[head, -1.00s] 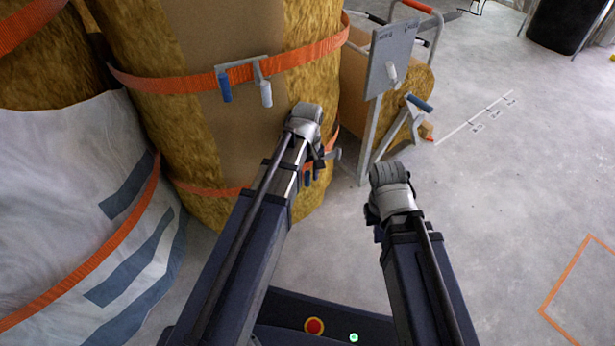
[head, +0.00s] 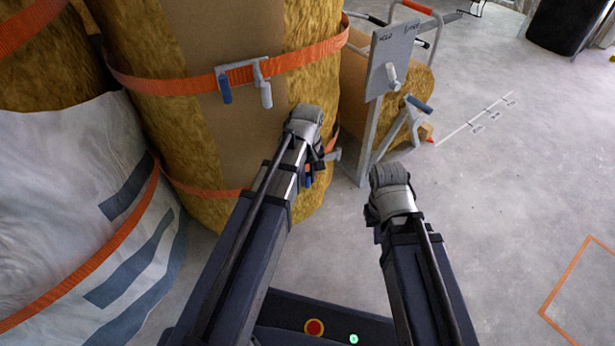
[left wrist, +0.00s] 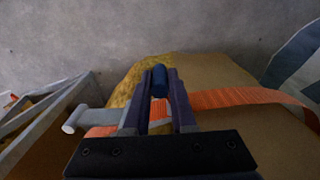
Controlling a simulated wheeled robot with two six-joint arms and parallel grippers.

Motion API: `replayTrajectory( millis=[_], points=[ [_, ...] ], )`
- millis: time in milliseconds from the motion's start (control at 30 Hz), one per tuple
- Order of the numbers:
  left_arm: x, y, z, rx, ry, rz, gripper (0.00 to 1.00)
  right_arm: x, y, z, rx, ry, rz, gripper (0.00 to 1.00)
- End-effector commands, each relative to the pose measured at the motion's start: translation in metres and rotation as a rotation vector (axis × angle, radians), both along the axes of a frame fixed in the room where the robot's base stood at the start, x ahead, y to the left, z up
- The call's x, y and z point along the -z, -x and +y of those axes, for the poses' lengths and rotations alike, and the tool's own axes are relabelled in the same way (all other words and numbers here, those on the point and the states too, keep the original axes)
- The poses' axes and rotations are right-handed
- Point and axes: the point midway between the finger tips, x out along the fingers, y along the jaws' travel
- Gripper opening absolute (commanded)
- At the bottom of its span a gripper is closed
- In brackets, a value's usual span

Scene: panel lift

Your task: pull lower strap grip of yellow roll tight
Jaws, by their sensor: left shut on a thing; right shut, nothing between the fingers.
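The yellow roll (head: 310,45), with a brown paper band, stands upright at the centre left in the head view. Its lower orange strap (head: 200,190) runs around the base and also crosses the left wrist view (left wrist: 235,98). My left gripper (head: 318,170) is at the lower strap's buckle. In the left wrist view its fingers (left wrist: 160,95) are shut on the blue strap grip (left wrist: 159,78). A pale grey handle (left wrist: 74,126) sticks out to the left of it. My right gripper (head: 376,218) is shut and empty over the floor, right of the roll; its fingertips are mostly hidden.
The upper strap (head: 185,82) has a buckle with a blue grip (head: 224,88) and a white grip (head: 265,94). A grey sign panel on a post (head: 391,55) stands right of the roll. A white wrapped bundle (head: 70,200) is at left.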

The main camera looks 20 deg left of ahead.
Motion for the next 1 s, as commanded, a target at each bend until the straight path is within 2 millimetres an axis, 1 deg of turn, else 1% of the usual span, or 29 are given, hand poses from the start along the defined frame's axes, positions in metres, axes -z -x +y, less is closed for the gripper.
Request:
replayTrajectory(
  millis=[633,667,767,900,1000],
  points=[
    [0.000,0.001,-0.002,0.001,0.000,0.000,0.00,0.000,0.000,0.000,0.000,0.000,0.000,0.00],
    [0.000,0.003,-0.005,0.001,0.000,0.000,0.00,0.000,0.000,0.000,0.000,0.000,0.000,0.00],
    [0.000,0.014,-0.023,0.006,0.001,0.001,0.00,0.000,0.000,0.000,0.000,0.000,0.000,0.00],
    [0.000,0.033,-0.058,0.008,0.003,0.002,0.00,0.000,0.000,0.000,0.000,0.000,0.000,0.00],
    [0.000,0.044,-0.079,0.008,0.005,0.002,0.00,0.000,0.000,0.000,0.000,0.000,0.000,0.00]
  ],
)
